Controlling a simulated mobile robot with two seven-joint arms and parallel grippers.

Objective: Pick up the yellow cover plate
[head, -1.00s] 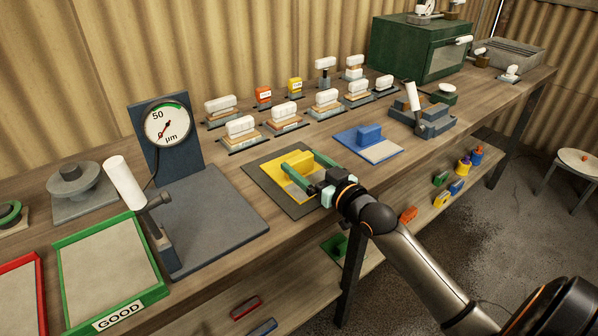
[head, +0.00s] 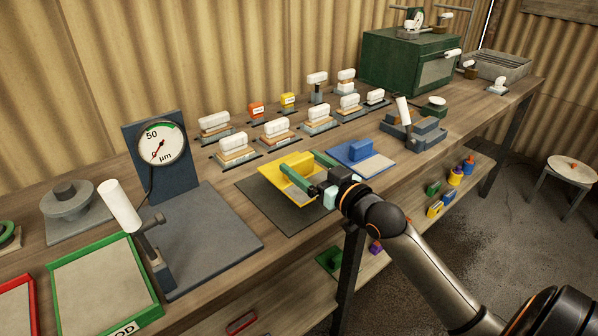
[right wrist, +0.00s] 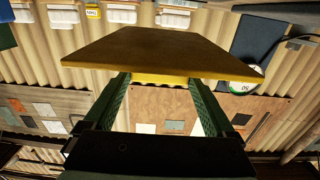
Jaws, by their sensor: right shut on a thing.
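The yellow cover plate (head: 271,173) has a raised yellow block on top. It is tilted and looks lifted a little above the dark grey mat (head: 283,212) on the bench. My right gripper (head: 305,171) is shut on the plate's block, with its green fingers on either side. In the right wrist view the plate (right wrist: 160,52) spans the space past the fingertips (right wrist: 160,85), and its underside looks brownish. My left gripper is not in view.
A blue cover plate (head: 376,165) lies close to the right of the mat. A dial gauge (head: 161,144) on a grey stand and a green-rimmed tray (head: 60,264) are to the left. Rows of white-handled blocks (head: 277,128) stand behind.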

